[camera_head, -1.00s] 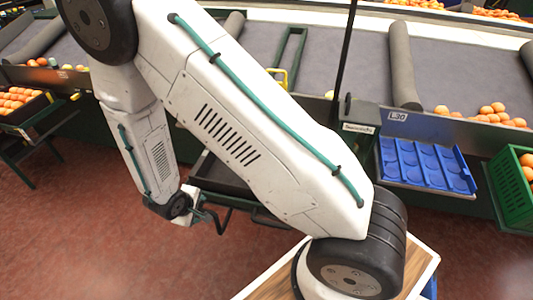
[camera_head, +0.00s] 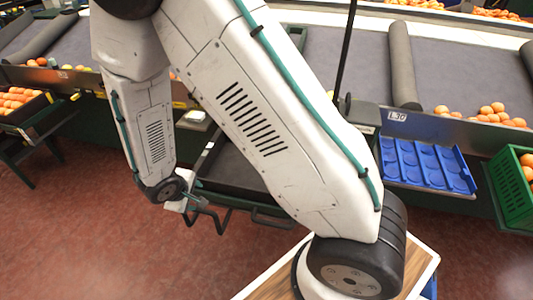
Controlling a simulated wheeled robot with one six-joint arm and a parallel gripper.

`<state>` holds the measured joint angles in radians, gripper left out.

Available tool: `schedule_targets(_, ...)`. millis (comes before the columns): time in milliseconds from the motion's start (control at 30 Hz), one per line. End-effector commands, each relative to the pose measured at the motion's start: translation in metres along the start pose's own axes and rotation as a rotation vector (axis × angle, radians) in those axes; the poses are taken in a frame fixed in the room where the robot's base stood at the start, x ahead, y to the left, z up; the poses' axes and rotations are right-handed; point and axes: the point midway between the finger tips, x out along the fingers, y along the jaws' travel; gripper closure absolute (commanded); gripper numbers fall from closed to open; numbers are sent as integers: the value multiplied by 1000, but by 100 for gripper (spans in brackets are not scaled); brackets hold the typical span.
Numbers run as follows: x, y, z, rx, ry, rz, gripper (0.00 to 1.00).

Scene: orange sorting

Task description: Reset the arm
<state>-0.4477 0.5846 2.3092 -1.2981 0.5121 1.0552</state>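My white arm crosses the middle of the picture, from its base at the lower right up to the elbow at the top and down the forearm on the left. My gripper (camera_head: 207,214) is small and dark at the end of the forearm, in front of a dark tray stand. No orange shows in it.
An empty dark tray (camera_head: 238,172) stands behind my arm. A blue tray (camera_head: 425,166) and a green crate of oranges (camera_head: 513,190) are at right. Oranges (camera_head: 493,114) lie on the grey conveyor (camera_head: 455,70). A crate of oranges (camera_head: 30,113) is at left. Red floor is clear at lower left.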

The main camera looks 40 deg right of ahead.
Motion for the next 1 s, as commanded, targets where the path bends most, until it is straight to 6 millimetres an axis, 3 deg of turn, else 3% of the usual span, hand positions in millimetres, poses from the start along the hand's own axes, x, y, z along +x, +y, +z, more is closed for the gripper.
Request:
schedule_targets(667, -1, 2, 2, -46, -8, 10, 45)
schedule_targets(800, -2, 9, 28, -112, -115, 42, 45)
schedule_targets(1000, -49, 44, 71, -76, -264, 47, 45)
